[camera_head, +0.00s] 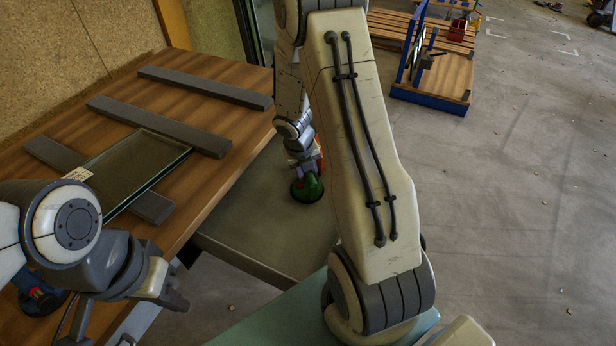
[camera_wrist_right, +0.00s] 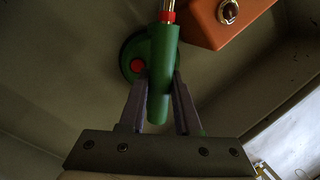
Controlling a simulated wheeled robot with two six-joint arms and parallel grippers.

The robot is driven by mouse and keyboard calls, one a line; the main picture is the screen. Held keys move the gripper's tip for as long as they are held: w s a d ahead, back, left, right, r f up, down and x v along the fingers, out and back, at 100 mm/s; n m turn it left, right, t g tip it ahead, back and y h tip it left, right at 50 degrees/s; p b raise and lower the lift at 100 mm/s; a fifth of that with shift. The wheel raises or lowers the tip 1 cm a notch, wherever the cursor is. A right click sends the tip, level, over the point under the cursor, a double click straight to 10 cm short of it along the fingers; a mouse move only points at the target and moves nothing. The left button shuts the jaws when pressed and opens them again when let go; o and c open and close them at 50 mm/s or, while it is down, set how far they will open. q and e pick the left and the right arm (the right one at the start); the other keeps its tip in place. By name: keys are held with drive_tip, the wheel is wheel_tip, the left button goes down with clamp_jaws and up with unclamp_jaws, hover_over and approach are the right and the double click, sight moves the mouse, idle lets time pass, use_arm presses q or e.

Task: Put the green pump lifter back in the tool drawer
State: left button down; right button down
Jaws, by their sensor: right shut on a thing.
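The green pump lifter (camera_head: 308,188) is inside or just above the grey tool drawer (camera_head: 262,225), which is pulled out beside the wooden table. In the right wrist view, its green handle (camera_wrist_right: 161,85) stands between the fingers of my right gripper (camera_wrist_right: 160,105), which is shut on it. Its round green cup with a red button lies behind the handle. I cannot tell whether the cup touches the drawer floor. My right forearm hides part of the drawer. My left gripper (camera_head: 172,299) is at the lower left, near the table edge, and its jaw opening is unclear.
An orange block (camera_wrist_right: 232,20) lies close beside the lifter in the drawer. A glass pane (camera_head: 130,170) rests on grey bars on the wooden table (camera_head: 215,85). A blue lifter (camera_head: 40,298) shows behind my left arm. The floor at right is mostly clear.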

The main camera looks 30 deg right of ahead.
drive_tip(key=c, duration=1)
unclamp_jaws()
drive_tip(key=shift+f, duration=0.1)
drive_tip(key=o, duration=0.4)
